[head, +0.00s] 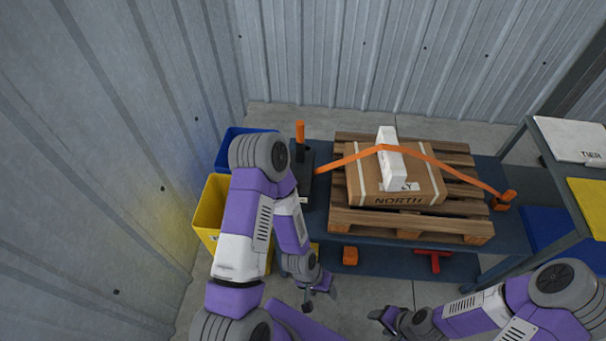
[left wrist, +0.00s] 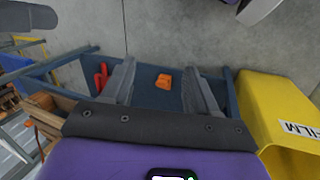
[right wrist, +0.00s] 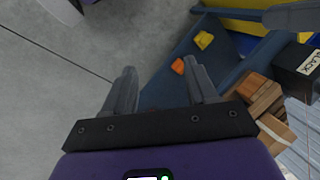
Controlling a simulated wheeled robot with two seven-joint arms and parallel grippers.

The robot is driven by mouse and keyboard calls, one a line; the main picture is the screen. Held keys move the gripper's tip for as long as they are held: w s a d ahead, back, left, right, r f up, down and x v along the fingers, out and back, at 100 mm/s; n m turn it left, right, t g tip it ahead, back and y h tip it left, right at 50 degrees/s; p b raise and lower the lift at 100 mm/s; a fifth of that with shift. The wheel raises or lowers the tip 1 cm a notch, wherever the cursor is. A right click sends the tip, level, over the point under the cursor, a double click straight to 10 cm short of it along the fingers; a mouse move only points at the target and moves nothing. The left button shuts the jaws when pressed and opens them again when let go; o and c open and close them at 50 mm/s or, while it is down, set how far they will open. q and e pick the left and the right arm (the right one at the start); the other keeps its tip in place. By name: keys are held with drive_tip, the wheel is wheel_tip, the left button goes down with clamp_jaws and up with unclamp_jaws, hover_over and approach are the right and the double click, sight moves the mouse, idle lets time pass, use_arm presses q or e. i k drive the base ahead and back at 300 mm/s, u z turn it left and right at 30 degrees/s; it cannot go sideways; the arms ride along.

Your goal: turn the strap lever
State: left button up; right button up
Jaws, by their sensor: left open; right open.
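The strap lever (head: 299,134) is an orange handle standing roughly upright on a dark base (head: 303,175) at the left end of the blue table. The base shows in the right wrist view as a black block (right wrist: 296,66) with a label ending in "LACK". An orange strap (head: 345,160) runs from beside the base over a white block (head: 391,160) on a cardboard box (head: 365,186) to an orange fitting (head: 504,201) at the right. My left gripper (head: 320,296) is open and empty, low in front of the table. My right gripper (head: 384,324) is open and empty, further right.
The box sits on a wooden pallet (head: 350,222). A yellow bin (head: 207,212) and blue bin (head: 228,152) stand left, close to my left arm. An orange block (head: 350,255) and red part (head: 433,261) lie on the lower shelf. A rack (head: 560,150) stands right.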

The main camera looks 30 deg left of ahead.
sight(299, 124)
drive_tip(key=k, duration=0.5)
drive_tip(key=u, duration=1.15)
drive_tip(key=i, duration=0.9)
drive_tip(key=z, duration=0.95)
